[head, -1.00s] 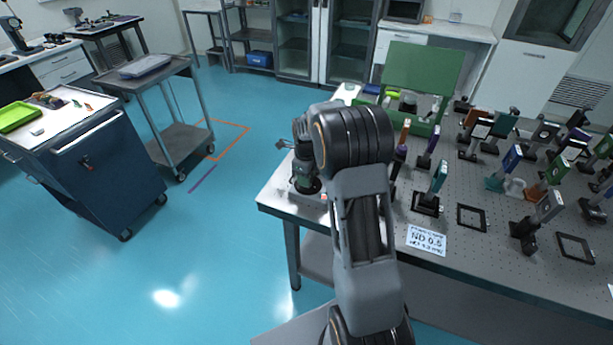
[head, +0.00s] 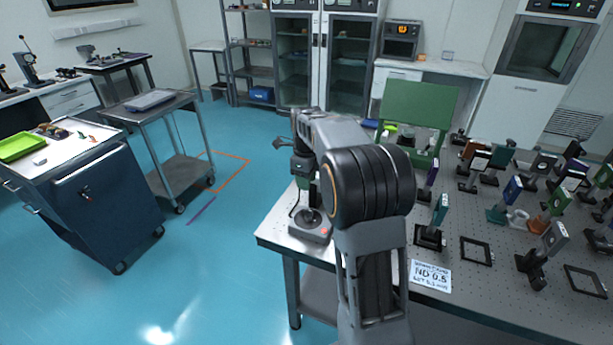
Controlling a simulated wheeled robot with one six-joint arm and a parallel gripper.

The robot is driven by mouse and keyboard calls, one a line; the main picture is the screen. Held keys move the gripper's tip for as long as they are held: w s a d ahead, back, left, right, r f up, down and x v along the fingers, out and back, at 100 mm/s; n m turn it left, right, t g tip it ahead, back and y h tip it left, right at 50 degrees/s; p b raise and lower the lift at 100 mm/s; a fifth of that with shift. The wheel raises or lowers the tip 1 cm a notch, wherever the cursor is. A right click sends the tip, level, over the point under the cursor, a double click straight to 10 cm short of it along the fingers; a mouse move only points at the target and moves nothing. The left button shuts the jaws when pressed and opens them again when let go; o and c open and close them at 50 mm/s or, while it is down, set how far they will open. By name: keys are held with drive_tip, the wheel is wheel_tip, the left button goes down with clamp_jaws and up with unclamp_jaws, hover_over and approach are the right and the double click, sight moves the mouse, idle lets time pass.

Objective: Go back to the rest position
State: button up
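My arm rises from the bottom centre in the head view and bends away over the left end of the perforated optical table (head: 470,235). My gripper (head: 304,186) hangs at the far end of the arm, above the table's left corner. It is small and partly hidden by my own arm links, so its fingers cannot be made out. I see nothing clearly held.
Mounted optics, such as a green-faced plate (head: 440,210), stand in several rows to the right. An empty black frame (head: 477,250) and an ND 0.5 card (head: 430,275) lie near the front edge. A blue cart (head: 105,205) and grey trolley (head: 180,172) stand left.

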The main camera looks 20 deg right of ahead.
drive_tip(key=shift+r, duration=0.65)
drive_tip(key=s+a+n+t, duration=0.2)
drive_tip(key=s+a+n, duration=0.3)
drive_tip(key=s+n, duration=0.6)
drive_tip(key=s+a+n+t, duration=0.2)
drive_tip(key=s+a+n, duration=0.3)
drive_tip(key=s+n, duration=0.6)
drive_tip(key=n, duration=0.5)
drive_tip(key=shift+s+a+f+n, duration=0.2)
drive_tip(key=shift+s+f+n, duration=0.1)
drive_tip(key=shift+n, duration=0.1)
drive_tip(key=shift+o, duration=0.3)
